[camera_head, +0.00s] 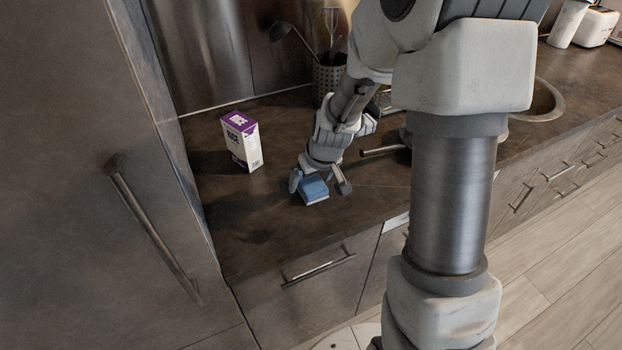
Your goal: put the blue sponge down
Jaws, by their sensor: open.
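The blue sponge (313,191) rests on the dark countertop (262,222), a little back from its front edge. It is a small block, blue on top with a paler side. My gripper (320,186) points down over the sponge and is open. One finger stands at the left of the sponge and the other at its right. The finger on the right is clearly apart from the sponge. I cannot tell whether the left finger touches it.
A white and purple carton (241,141) stands upright behind and left of the sponge. A utensil holder (328,78) with a ladle stands at the back. A pan handle (383,150) lies right of my gripper. A tall cabinet (90,190) borders the counter on the left. Counter left of the sponge is clear.

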